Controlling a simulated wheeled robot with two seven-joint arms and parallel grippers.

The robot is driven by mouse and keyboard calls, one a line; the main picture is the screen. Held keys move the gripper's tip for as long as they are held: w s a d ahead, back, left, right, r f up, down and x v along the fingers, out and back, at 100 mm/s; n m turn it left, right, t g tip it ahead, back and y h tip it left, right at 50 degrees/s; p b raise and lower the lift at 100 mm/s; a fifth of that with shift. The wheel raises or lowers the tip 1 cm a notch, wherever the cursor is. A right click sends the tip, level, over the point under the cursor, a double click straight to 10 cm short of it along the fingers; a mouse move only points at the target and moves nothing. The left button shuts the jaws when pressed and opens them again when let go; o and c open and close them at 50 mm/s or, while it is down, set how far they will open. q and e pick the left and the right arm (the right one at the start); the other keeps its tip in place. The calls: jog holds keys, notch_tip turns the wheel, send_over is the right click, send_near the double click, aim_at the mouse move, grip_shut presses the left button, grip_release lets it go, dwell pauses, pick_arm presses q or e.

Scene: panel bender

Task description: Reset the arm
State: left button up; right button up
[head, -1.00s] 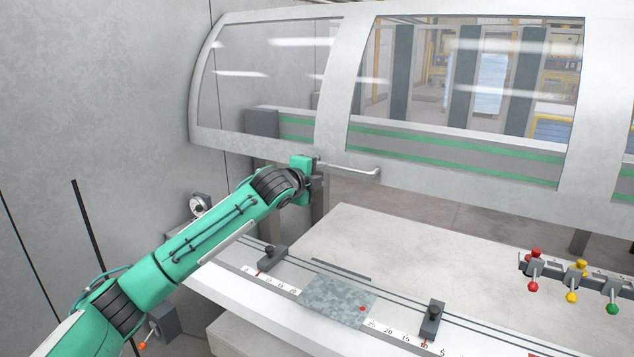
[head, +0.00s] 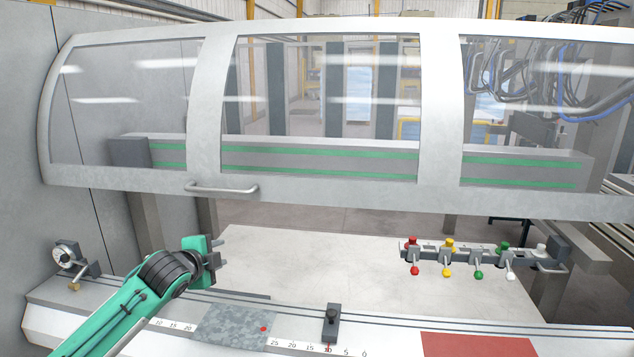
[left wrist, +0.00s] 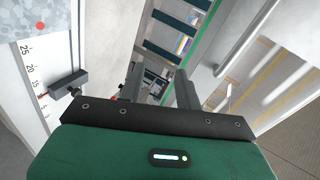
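My left arm (head: 130,305) is green with black joints and reaches in from the lower left in the head view. Its gripper (head: 220,252) is open and empty, with its two fingers apart, above the left part of the pale table (head: 360,265). The gripper is below the silver handle (head: 222,189) of the machine's cover and does not touch it. In the left wrist view the two dark fingers (left wrist: 160,88) stand apart with nothing between them. My right gripper is not in view.
The cover (head: 210,110) with clear windows spans the back. A grey metal sheet (head: 238,327) with a red dot lies by the front scale, near a black stop (head: 331,325). Coloured levers (head: 448,256) and a red plate (head: 478,344) are at the right. A round gauge (head: 66,254) is at the left.

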pick_arm(q)
jog(key=s+d+f+n+g, duration=0.2)
jog(key=s+d+f+n, duration=0.15)
jog(key=s+f, duration=0.65)
jog(key=s+d+f+n+g, duration=0.2)
jog(key=s+d+f+n, duration=0.15)
jog(key=s+f, duration=0.6)
jog(key=s+a+f+n+g+y, duration=0.1)
jog(key=s+f+n+g, duration=0.15)
jog(key=s, duration=0.75)
jog(key=s+a+f+n+g+y, duration=0.1)
jog(key=s+a+f+n+g, duration=0.15)
jog(key=s, duration=0.65)
jog(key=s+a+f+n+g, duration=0.1)
jog(key=s+f+n, duration=0.25)
jog(key=s, duration=0.65)
notch_tip(320, 180, down, 33)
jog(key=s+g+b, duration=0.1)
jog(key=s+a+f+g+b, duration=0.1)
jog(key=s+a+f, duration=0.2)
jog(key=s+f, duration=1.6)
jog(key=shift+a+f+g+y, duration=0.2)
jog(key=shift+f+g+y, duration=0.1)
jog(key=shift+f, duration=0.15)
